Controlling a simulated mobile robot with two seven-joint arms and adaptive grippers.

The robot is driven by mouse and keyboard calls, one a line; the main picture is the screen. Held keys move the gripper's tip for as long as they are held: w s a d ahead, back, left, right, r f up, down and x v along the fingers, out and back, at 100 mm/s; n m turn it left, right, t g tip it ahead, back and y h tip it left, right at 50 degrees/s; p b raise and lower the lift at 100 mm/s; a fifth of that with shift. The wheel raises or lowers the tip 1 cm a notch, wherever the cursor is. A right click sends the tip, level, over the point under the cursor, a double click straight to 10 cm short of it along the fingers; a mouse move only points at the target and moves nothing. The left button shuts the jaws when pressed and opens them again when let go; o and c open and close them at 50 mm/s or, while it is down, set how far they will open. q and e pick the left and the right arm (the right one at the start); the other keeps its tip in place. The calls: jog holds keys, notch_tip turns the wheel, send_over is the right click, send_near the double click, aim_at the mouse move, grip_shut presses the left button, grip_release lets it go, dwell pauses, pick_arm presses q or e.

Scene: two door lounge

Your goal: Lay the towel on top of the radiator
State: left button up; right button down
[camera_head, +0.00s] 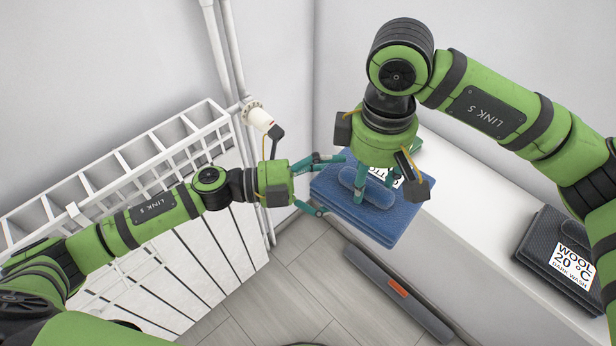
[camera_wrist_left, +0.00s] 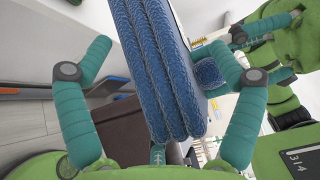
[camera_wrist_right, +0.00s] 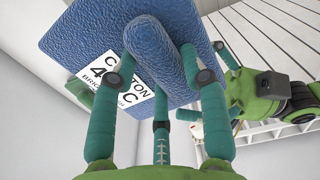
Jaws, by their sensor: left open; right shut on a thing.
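The blue folded towel (camera_head: 345,207) has a white label reading cotton and a raised roll on its top face. It hangs in the air in front of the wall corner. My right gripper (camera_head: 375,190) is shut on the roll from above; the roll also shows in the right wrist view (camera_wrist_right: 155,50). My left gripper (camera_head: 322,186) is open at the towel's left edge. In the left wrist view the layered towel edge (camera_wrist_left: 165,70) stands between its spread fingers. The white radiator (camera_head: 205,265) is at the left, its slatted top partly behind my left arm.
A white ledge (camera_head: 480,250) runs along the right wall. A dark folded towel labelled wool (camera_head: 545,235) lies on it. A dark bar with an orange patch (camera_head: 398,290) is on the floor below. White pipes and a valve (camera_head: 258,117) stand beside the radiator's far end.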

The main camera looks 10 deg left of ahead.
pick_arm(q)
jog(key=shift+x, duration=0.8)
pick_arm(e)
jog(key=shift+a, duration=0.2)
pick_arm(q)
jog(key=shift+s+d, duration=0.1)
jog(key=shift+s, duration=0.05)
jog(key=shift+s+r, duration=0.1)
jog(key=shift+r, duration=0.05)
jog(key=c, duration=1.2)
pick_arm(e)
jog(key=shift+s, duration=0.1)
pick_arm(q)
jog(key=shift+d, duration=0.1)
jog(key=shift+c, duration=0.3)
pick_arm(e)
jog(key=c, duration=1)
grip_release()
jog(key=shift+c, duration=0.2)
pick_arm(q)
jog(key=shift+r, duration=0.1)
jog(key=c, duration=0.4)
pick_arm(e)
jog(key=o, duration=0.5)
jog(key=shift+a, duration=0.1)
pick_arm(q)
jog(key=shift+o, duration=0.2)
